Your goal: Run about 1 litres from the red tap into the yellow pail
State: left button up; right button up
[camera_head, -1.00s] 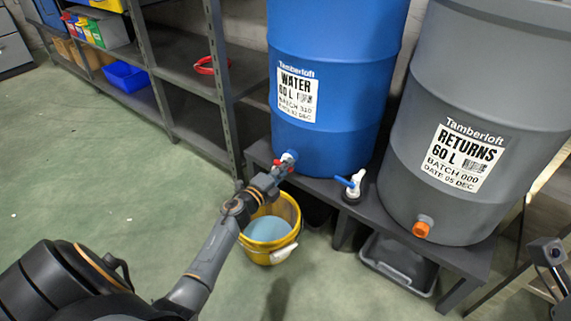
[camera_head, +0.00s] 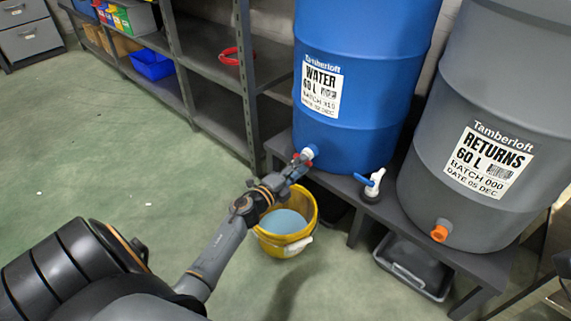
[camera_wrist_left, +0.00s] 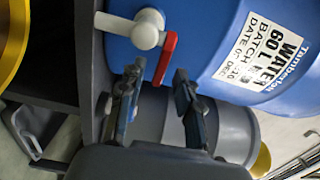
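The yellow pail (camera_head: 267,243) stands on the floor below the blue water barrel (camera_head: 352,85); a pale blue surface shows inside, and I cannot tell its depth. The white tap with its red lever (camera_head: 303,157) sits low on that barrel, above the pail. In the left wrist view the red lever (camera_wrist_left: 166,60) lies crosswise to the white spout. No stream shows at the spout. My left gripper (camera_head: 293,173) is close to the tap. In the wrist view its fingers (camera_wrist_left: 158,88) are apart and empty, just short of the lever end. My right gripper is not in view.
A white tap with a blue lever (camera_head: 370,184) stands on the bench right of the barrel. A grey returns barrel (camera_head: 430,140) has an orange outlet (camera_head: 440,231). A dark tub (camera_head: 410,267) sits under the bench.

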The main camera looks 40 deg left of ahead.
pick_arm(q)
jog(key=s, duration=0.9)
jog(key=shift+a, duration=0.3)
